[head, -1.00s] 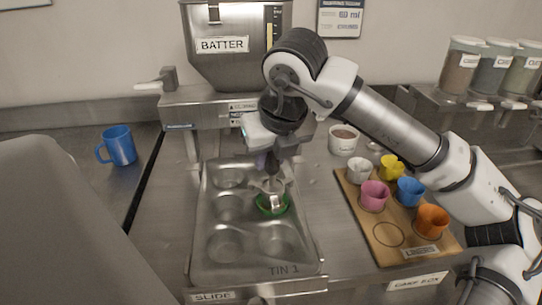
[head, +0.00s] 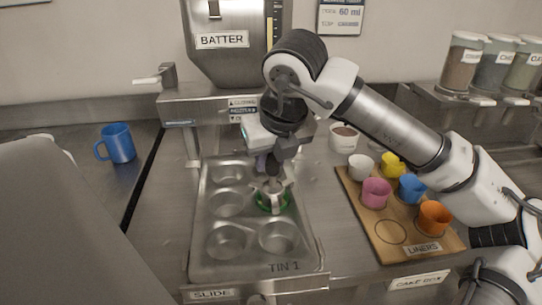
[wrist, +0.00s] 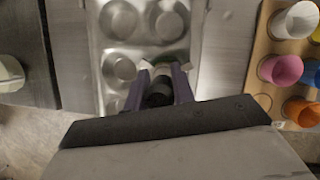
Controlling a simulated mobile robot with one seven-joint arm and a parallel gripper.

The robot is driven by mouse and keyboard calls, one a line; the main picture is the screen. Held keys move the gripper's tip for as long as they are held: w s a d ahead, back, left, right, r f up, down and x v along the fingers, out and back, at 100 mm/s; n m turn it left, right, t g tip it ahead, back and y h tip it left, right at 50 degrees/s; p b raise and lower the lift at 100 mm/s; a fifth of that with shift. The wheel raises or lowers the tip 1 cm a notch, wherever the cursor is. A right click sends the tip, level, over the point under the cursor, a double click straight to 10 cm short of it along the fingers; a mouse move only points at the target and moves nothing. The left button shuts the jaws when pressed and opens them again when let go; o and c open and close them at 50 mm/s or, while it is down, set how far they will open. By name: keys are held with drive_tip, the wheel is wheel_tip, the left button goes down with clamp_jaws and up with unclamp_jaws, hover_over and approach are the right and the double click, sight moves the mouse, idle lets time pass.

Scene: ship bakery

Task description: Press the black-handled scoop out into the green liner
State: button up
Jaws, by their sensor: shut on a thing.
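The muffin tin (head: 285,258), labelled TIN 1, lies on the slide. The green liner (head: 263,207) sits in its middle right cup, and only part of its rim shows. The black-handled scoop (head: 277,193) is upright with its metal end at the liner; I cannot tell if it touches. My gripper (head: 272,165) is shut on the scoop's handle, above the liner. In the wrist view the black handle (wrist: 159,92) is between the two purple fingers. The batter inside the scoop is hidden.
The BATTER hopper (head: 225,60) stands behind the tin. A wooden board (head: 372,235) at right holds pink, blue, orange, yellow and white liners. A white cup (head: 342,140) with brown contents stands behind it. A blue mug (head: 118,144) is at left. Other tin cups look empty.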

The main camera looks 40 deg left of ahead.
drive_tip(key=shift+f+b, duration=1)
drive_tip(key=shift+r, duration=0.3)
idle(0.4)
drive_tip(key=shift+r+p, duration=0.75)
drive_tip(key=shift+r, duration=0.4)
drive_tip(key=shift+r, duration=0.15)
drive_tip(key=shift+r+p, duration=2.5)
drive_tip(key=shift+r, duration=1.45)
